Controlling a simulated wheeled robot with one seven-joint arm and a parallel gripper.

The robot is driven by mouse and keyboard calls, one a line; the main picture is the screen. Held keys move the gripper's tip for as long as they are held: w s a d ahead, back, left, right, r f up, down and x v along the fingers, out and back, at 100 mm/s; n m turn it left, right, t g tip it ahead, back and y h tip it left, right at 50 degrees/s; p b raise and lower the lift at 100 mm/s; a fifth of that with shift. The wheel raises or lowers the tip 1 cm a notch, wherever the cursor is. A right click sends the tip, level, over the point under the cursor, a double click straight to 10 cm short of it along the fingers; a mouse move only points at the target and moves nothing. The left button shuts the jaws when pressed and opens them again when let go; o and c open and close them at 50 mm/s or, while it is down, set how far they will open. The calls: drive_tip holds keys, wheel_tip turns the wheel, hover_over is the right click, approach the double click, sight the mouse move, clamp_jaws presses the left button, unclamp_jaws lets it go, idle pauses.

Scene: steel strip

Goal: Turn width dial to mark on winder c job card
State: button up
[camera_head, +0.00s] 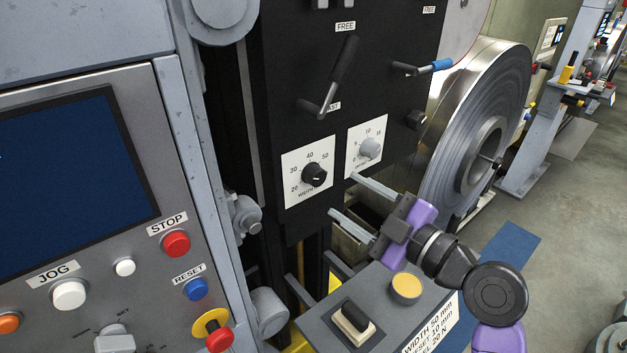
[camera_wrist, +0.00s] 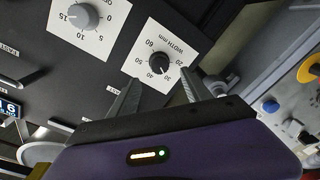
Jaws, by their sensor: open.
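The width dial (camera_head: 314,174) is a black knob on a white plate with a number scale, on the black machine face. The dial also shows in the wrist view (camera_wrist: 160,63), just beyond my fingertips. Its exact setting is too small to read surely. The job card (camera_head: 436,328) is a white label at the lower edge, partly cut off; its top line reads WIDTH 50 mm. My gripper (camera_head: 344,195) is open and empty, its fingers pointing at the panel just right of and below the dial. In the wrist view the fingers (camera_wrist: 160,83) are apart, short of the dial.
A grey offset dial (camera_head: 370,148) sits right of the width dial. Black levers (camera_head: 340,75) and a blue-handled lever (camera_head: 425,68) stick out above. A console with STOP button (camera_head: 176,243) is at left. A ledge with a yellow button (camera_head: 407,287) lies below my gripper.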

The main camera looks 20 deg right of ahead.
sight(320, 179)
drive_tip(key=p+x, duration=0.2)
drive_tip(key=x, duration=0.5)
drive_tip(key=shift+w, duration=0.35)
clamp_jaws()
